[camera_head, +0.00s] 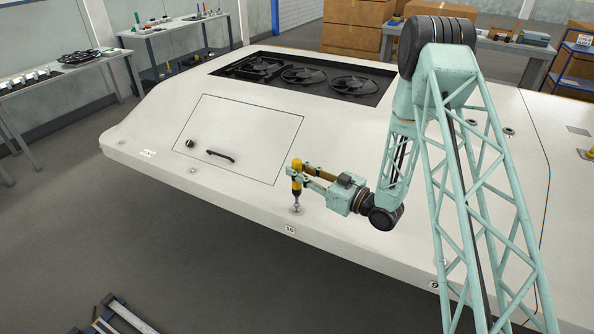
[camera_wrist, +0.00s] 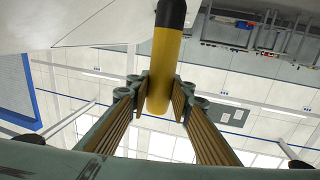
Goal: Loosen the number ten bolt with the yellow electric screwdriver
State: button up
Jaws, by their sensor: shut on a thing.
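My gripper (camera_head: 297,175) is shut on the yellow electric screwdriver (camera_head: 296,187). The screwdriver is upright, with its bit pointing down at a bolt (camera_head: 296,209) on the white panel near its front edge. The label "10" (camera_head: 290,229) is just below that bolt. The bit's tip looks to be at the bolt, but I cannot tell whether it is seated. In the wrist view the screwdriver's yellow body (camera_wrist: 165,65) with its black end sits between the two fingers (camera_wrist: 160,95). The bolt is not in view there.
The white housing (camera_head: 240,215) carries a hatch (camera_head: 238,140) with a black handle (camera_head: 220,155) left of my gripper. Behind it is a recess with black fans (camera_head: 303,76). Another bolt (camera_head: 192,170) is further left. Work tables (camera_head: 65,75) stand at the left.

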jog(key=shift+f+b, duration=0.4)
jog(key=shift+f, duration=0.15)
dwell(0.6)
jog(key=shift+r, duration=0.15)
